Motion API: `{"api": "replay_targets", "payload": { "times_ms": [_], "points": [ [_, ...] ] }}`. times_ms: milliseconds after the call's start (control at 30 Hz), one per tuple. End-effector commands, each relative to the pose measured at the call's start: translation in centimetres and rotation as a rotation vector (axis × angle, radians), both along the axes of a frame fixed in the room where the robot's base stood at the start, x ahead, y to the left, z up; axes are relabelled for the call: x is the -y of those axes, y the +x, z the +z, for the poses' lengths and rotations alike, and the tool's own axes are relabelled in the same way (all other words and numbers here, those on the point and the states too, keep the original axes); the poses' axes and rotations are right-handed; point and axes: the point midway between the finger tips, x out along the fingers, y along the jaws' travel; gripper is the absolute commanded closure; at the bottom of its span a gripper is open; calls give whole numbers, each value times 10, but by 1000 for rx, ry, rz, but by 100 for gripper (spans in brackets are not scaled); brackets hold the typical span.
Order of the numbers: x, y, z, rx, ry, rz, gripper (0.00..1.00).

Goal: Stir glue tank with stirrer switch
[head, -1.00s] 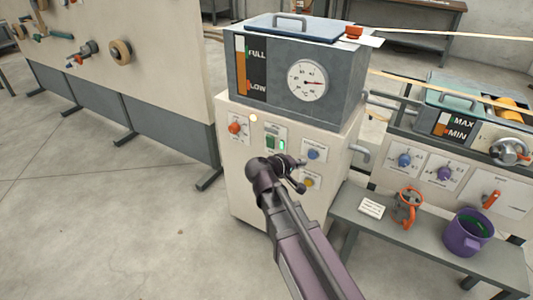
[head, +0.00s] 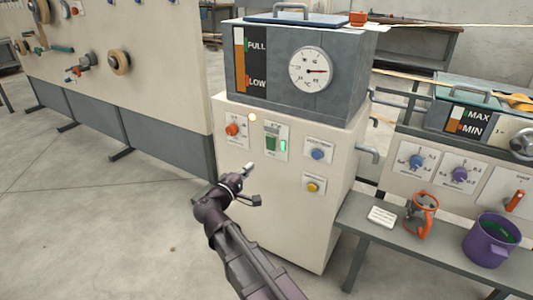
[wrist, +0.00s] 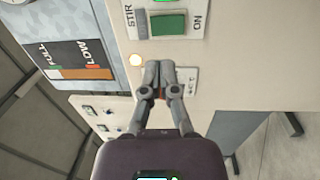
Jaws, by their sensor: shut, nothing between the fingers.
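The glue tank (head: 345,84) is a grey box with a blue lid, a level gauge marked FULL and LOW, and a round dial. It stands on a cream cabinet. The stirrer switch (head: 271,142) is a green rocker on the cabinet's front, with a lit green lamp (head: 283,146) beside it. The wrist view shows the rocker (wrist: 168,24) with STIR and ON lettering. My gripper (head: 247,169) is shut and empty, below the switch in the head view. In the wrist view the fingertips (wrist: 159,66) cover part of the orange knob's plate. I cannot tell their distance from the panel.
Near the switch are an orange knob (head: 233,129), a lit orange lamp (head: 252,117), a blue knob (head: 318,154) and a yellow knob (head: 313,187). Floor at left is clear.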

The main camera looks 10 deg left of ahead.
Motion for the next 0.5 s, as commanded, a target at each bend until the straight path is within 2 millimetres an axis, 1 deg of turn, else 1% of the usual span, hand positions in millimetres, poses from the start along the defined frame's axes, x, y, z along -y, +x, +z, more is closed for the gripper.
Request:
{"api": "replay_targets", "payload": {
  "times_ms": [33, 200, 500],
  "points": [
    [-6, -1, -5, 8, -9, 10, 100],
    [-14, -3, -4, 24, -27, 26, 100],
    [-15, -4, -3, 27, -29, 27, 100]
  ]
}}
